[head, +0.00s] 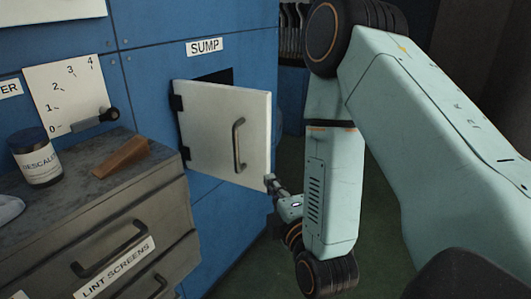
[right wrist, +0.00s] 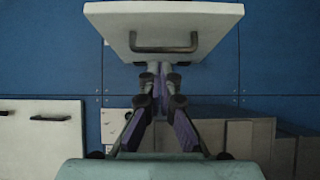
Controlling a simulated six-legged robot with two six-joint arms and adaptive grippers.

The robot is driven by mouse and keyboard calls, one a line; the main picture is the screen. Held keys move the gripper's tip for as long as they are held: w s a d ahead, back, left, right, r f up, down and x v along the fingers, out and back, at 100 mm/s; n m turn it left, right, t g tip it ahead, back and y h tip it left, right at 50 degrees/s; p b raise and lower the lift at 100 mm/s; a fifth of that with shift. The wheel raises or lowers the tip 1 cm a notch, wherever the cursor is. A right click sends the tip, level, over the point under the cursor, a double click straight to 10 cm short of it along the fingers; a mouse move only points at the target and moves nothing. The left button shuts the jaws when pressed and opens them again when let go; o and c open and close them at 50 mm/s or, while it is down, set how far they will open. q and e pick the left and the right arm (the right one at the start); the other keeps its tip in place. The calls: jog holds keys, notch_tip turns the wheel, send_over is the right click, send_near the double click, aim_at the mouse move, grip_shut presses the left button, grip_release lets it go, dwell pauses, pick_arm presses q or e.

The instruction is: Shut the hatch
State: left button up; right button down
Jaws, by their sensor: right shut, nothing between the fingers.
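The hatch (head: 205,125) is a white door with a dark bar handle (head: 239,146), hinged at its left on the blue wall below the SUMP label (head: 204,47). It stands partly open, with the dark opening (head: 215,77) showing above its top edge. My right gripper (head: 270,181) is shut and empty at the hatch's lower right edge; I cannot tell whether it touches. In the right wrist view the shut fingers (right wrist: 154,70) point toward the hatch (right wrist: 205,22), whose handle (right wrist: 163,48) shows ahead. My left gripper is out of view.
A grey cabinet (head: 165,204) with a LINT SCREENS drawer stands left of the hatch. On it are a descaler jar (head: 36,160) and a brown wedge (head: 122,157). A lever dial (head: 65,90) is on the wall. Dark green floor (head: 245,250) lies below the hatch.

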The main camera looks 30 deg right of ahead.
send_near(262, 146)
jog(key=w+a, duration=0.2)
jog(key=w, duration=0.2)
jog(key=shift+w+d+b, duration=0.2)
jog(key=shift+w+d, duration=0.1)
jog(key=shift+d, duration=0.3)
jog(key=shift+w+d+b, duration=0.15)
jog(key=shift+w+d, duration=0.15)
jog(key=shift+d, duration=0.35)
jog(key=shift+w+d, duration=0.25)
jog(key=shift+d, duration=0.15)
jog(key=shift+w+d, duration=0.1)
jog(key=shift+d, duration=0.1)
